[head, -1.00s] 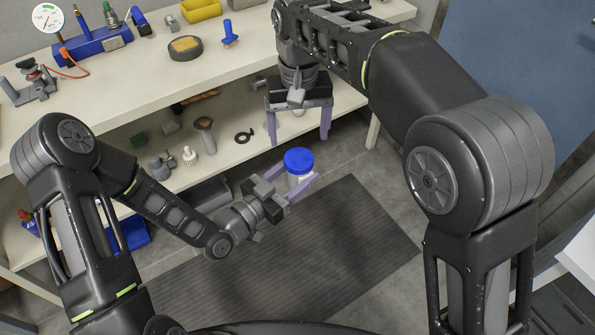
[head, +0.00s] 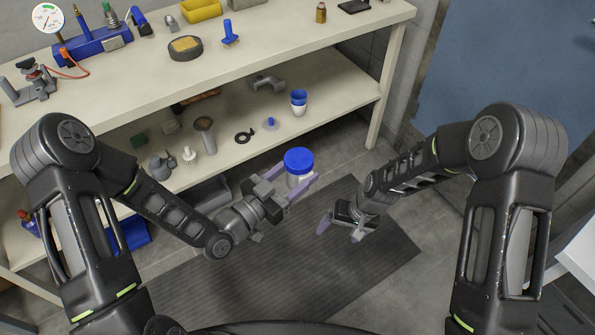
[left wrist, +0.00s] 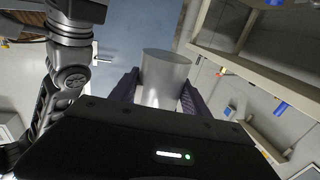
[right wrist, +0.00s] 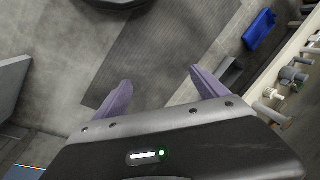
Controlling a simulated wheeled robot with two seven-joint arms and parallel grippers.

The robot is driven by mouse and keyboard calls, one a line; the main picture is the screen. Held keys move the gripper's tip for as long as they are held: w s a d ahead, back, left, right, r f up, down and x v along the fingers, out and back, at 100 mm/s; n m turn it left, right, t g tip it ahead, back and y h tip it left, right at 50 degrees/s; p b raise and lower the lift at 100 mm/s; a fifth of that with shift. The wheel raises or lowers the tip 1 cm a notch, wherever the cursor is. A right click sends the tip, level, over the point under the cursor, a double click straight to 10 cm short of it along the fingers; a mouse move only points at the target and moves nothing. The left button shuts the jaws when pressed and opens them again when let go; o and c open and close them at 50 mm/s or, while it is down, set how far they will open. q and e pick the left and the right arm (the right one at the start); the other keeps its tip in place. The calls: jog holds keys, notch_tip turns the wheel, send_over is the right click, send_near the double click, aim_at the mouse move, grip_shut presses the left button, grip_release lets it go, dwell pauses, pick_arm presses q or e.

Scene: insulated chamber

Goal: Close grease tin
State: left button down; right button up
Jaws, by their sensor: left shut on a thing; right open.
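The grease tin (head: 299,181) is a pale, whitish cylinder with a blue lid (head: 298,159) on top. It is upright above the floor mat, in front of the shelves. My left gripper (head: 296,186) is shut around its body; the left wrist view shows the pale cylinder (left wrist: 164,78) between the fingers. The lid sits on the tin's top, but I cannot tell how tightly. My right gripper (head: 338,226) is open and empty, lower and to the right of the tin.
The workbench (head: 320,47) holds a round tin with yellowish content (head: 185,47) and a blue tool (head: 230,36). On the lower shelf stand a blue-and-white cup (head: 299,103) and several small parts. The dark mat (head: 300,270) and the floor right of it are clear.

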jog(key=s+f, duration=0.2)
jog(key=s, duration=0.7)
jog(key=s+f+m, duration=0.1)
jog(key=s+f, duration=0.2)
jog(key=s, duration=0.5)
jog(key=shift+s+f+y, duration=0.15)
jog(key=shift+s+y, duration=0.2)
jog(key=shift+y, duration=0.05)
